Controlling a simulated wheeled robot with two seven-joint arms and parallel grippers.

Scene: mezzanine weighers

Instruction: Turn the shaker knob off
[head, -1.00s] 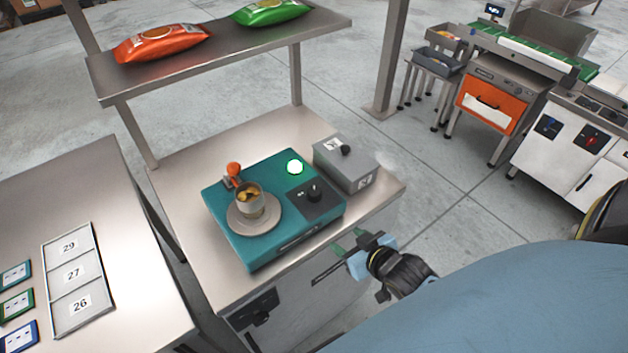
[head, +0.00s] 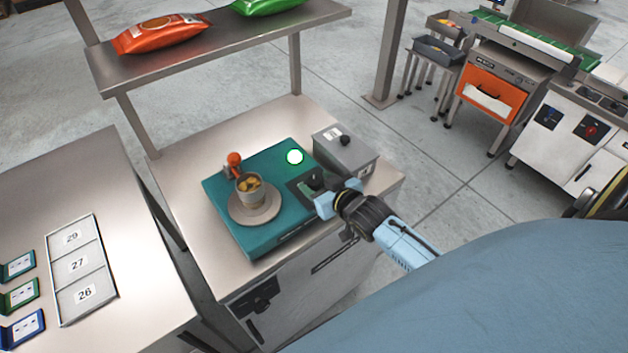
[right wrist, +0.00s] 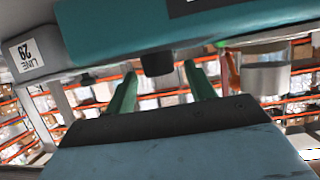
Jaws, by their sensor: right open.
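The shaker's black knob (head: 316,178) is at the right front, partly hidden by my gripper in the head view. In the right wrist view the dark knob (right wrist: 157,62) shows between the green fingers. My right gripper (head: 312,190) is open, with its fingers on either side of the knob; I cannot tell whether they touch it. My left gripper is not in view.
A grey box with a black knob (head: 345,141) stands just right of the shaker. An orange clamp (head: 234,158) rises behind the cup. A shelf (head: 225,50) with bags hangs over the back. A side table (head: 140,215) holds numbered trays at left.

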